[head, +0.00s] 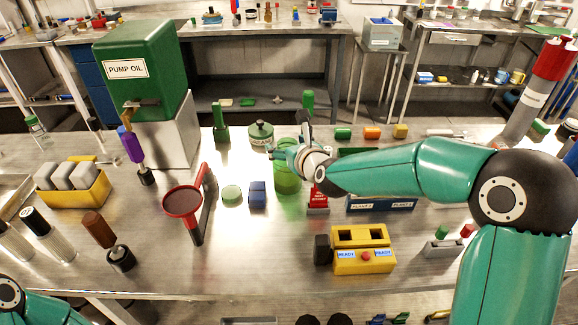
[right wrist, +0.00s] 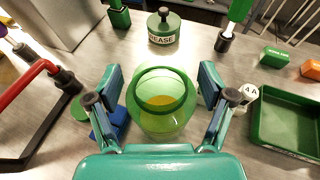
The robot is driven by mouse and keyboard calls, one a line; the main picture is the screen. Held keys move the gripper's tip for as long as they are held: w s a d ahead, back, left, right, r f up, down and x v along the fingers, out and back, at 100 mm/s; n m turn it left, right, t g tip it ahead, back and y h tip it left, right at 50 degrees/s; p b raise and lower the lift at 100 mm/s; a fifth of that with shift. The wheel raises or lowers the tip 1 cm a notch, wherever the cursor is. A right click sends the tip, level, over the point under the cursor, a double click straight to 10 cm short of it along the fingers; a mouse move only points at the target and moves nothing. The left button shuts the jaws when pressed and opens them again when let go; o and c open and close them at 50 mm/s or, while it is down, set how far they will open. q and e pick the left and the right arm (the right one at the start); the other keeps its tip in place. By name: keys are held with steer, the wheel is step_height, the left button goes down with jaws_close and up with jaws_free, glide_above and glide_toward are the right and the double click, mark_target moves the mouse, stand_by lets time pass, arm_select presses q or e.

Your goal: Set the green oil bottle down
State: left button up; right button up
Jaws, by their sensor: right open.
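The green oil bottle (head: 287,181) is translucent and stands upright on the metal bench near the middle of the head view. In the right wrist view its round open mouth and yellowish inside (right wrist: 160,104) show from above. My right gripper (head: 292,148) is at the bottle's upper part. Its two fingers (right wrist: 159,88) are spread on either side of the bottle, with a visible gap on each side. Part of the bottle is hidden behind the gripper in the head view. My left gripper is out of view; only part of that arm shows at the lower left.
A blue block (head: 257,195) and a pale green disc (head: 232,194) stand just left of the bottle. A grease tin (head: 261,134) is behind it. A red block (head: 318,200) and a green tray (right wrist: 285,125) are close on the right.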

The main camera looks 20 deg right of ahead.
steer(key=shift+s+f, duration=0.1)
jaws_close()
steer(key=shift+r, duration=0.2)
stand_by(0.4)
